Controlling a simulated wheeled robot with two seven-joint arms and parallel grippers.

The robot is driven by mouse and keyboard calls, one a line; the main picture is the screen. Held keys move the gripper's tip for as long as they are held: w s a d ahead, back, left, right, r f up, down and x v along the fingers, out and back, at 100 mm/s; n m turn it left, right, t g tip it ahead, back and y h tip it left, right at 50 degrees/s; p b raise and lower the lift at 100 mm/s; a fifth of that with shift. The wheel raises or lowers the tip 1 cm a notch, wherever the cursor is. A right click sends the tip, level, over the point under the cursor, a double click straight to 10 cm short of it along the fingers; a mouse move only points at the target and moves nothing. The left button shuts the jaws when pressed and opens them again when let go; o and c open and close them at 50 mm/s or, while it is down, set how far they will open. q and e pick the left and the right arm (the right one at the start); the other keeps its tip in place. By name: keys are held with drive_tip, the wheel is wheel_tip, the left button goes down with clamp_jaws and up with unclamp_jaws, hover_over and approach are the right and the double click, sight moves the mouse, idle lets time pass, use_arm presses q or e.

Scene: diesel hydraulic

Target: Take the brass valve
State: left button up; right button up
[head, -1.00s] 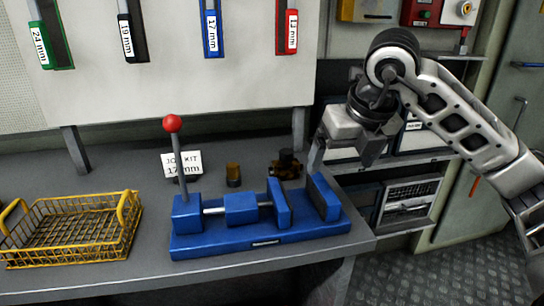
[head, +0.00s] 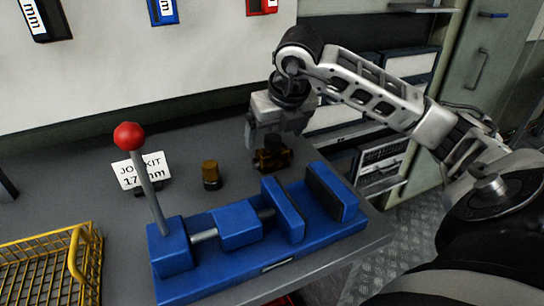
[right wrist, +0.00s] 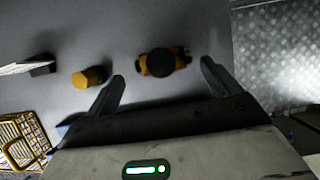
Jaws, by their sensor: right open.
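The brass valve (head: 272,159), a small brassy body with a dark round top, stands on the grey bench behind the blue vise. In the right wrist view the valve (right wrist: 162,63) lies between and just beyond the two fingertips. My right gripper (head: 270,146) is open and points down at the valve, partly hiding it in the head view. In the right wrist view its fingers (right wrist: 163,72) are spread to either side of the valve, with nothing held. I cannot tell whether they touch it. My left gripper is not in view.
A blue vise (head: 237,226) with a red-knobbed lever (head: 129,136) stands in front. A small brass fitting (head: 211,175) and a job kit card (head: 141,171) are left of the valve. A yellow wire basket (head: 45,268) is at front left. The bench ends at the right.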

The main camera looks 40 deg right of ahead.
sight(271, 148)
drive_tip(key=shift+p+x, duration=0.45)
drive_tip(key=shift+x, duration=3.05)
drive_tip(key=shift+d+r, duration=0.1)
drive_tip(key=shift+d, duration=0.05)
drive_tip(key=c, duration=0.8)
drive_tip(key=shift+c, duration=1)
drive_tip(key=shift+r, duration=0.15)
